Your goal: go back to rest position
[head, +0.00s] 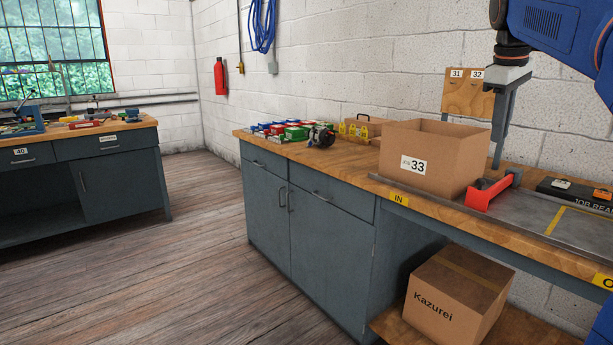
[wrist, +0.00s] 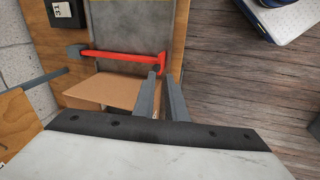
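My gripper (head: 498,162) hangs fingers-down from the arm at the right of the head view, just behind and beside the cardboard box numbered 33 (head: 440,165). In the wrist view the two grey fingers of my gripper (wrist: 161,75) stand apart with a narrow gap, and I see nothing held between them. The box also shows in the wrist view (wrist: 100,90), left of the fingers and partly hidden by my gripper body. In the head view the fingers overlap, so their gap is hard to see there.
A red bar (head: 492,190) crosses the grey track (head: 530,215) beside the box. A wooden board marked 31 and 32 (head: 468,95) stands behind. Coloured bins (head: 290,131), a dark metal part (head: 320,137) and a yellow toolbox (head: 354,131) occupy the bench left. Open floor (head: 170,250) lies left.

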